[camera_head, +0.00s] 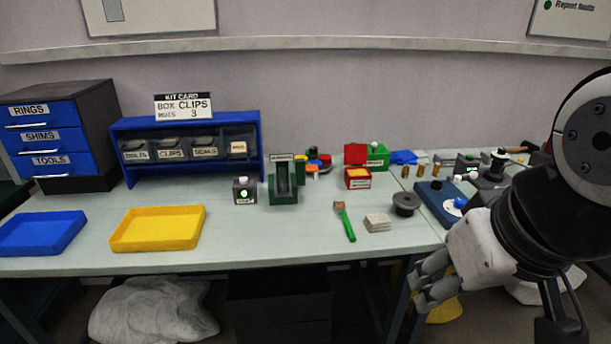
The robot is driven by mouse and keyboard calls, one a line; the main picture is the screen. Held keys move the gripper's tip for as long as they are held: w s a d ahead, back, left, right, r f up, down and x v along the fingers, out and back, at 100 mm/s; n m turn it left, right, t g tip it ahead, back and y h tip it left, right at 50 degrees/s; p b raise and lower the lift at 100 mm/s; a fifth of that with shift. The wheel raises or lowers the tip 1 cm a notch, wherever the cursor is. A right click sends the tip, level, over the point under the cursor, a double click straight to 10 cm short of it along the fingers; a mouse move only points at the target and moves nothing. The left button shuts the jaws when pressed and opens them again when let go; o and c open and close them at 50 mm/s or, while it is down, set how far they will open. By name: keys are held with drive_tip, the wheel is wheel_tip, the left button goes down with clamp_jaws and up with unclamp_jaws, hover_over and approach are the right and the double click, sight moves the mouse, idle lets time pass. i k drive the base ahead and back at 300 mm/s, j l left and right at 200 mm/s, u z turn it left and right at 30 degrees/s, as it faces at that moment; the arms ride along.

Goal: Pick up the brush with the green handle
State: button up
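The brush with the green handle (347,224) lies on the table, right of the middle. Its brown head points to the back and its handle points toward the front edge. My gripper (421,291) hangs in front of the table's front edge, to the right of the brush and lower in the picture. It is apart from the brush. Its grey fingers point to the left. Nothing shows between the fingers, but how far apart they are is hard to make out.
A light stack (377,222) and a dark spool (405,203) stand right of the brush. A red box (357,181) and a green holder (284,190) stand behind it. A yellow tray (158,245) and a blue tray (77,219) lie left. The table between yellow tray and brush is clear.

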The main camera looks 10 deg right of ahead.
sight(341, 207)
drive_tip(key=i+j+z, duration=0.4)
drive_tip(key=j, duration=0.4)
drive_tip(key=i+j+z, duration=0.2)
drive_tip(key=i+j, duration=0.15)
drive_tip(key=j, duration=0.1)
